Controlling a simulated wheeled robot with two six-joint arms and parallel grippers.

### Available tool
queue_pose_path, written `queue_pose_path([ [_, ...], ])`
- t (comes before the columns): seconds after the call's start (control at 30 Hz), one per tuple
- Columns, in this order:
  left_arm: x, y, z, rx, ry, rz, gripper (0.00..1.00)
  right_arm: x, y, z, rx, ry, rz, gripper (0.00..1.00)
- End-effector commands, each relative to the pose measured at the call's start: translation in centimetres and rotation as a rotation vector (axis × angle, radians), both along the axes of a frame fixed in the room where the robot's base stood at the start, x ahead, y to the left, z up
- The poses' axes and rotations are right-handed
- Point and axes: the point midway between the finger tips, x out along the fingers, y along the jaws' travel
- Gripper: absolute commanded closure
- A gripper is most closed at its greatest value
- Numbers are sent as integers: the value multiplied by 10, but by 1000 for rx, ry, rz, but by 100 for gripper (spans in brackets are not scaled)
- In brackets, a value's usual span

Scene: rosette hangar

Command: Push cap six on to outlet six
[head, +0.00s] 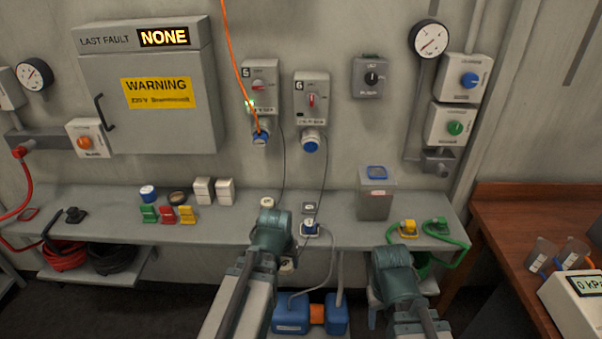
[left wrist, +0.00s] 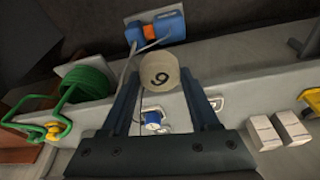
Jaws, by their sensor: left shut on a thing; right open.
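Cap six, a pale round cap with a dark digit, is held between my left gripper's (left wrist: 162,95) fingertips in the left wrist view (left wrist: 160,70). In the head view, my left gripper (head: 283,255) points down at the bench's front edge, with the cap (head: 287,265) under it.
The grey bench (head: 340,235) carries a grey bin (head: 376,195), a blue plug (head: 310,226), white blocks (head: 214,190) and a green hose (head: 440,229). The orange cable (head: 236,60) hangs before the wall. Blue boxes (head: 291,314) lie below the bench.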

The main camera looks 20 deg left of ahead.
Motion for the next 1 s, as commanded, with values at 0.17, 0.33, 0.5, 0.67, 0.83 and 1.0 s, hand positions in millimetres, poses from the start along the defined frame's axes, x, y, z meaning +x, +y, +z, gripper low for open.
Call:
queue_pose_path([
  [0.17, 6, 0, -2, 8, -7, -10, 87, 0, 0, -3, 0, 0, 0, 50],
  [0.33, 49, 0, -14, 91, -83, -102, 87, 0, 0, -21, 0, 0, 0, 50],
  [0.5, 117, 0, -10, 307, -334, -296, 87, 0, 0, -50, 0, 0, 0, 50],
  [0.67, 161, 1, 24, 501, -625, -438, 87, 0, 0, -69, 0, 0, 0, 50],
  [0.83, 193, 1, 67, 650, -904, -519, 87, 0, 0, -86, 0, 0, 0, 50],
  [1.0, 208, -1, 97, 737, -1083, -540, 87, 0, 0, -96, 0, 0, 0, 50],
])
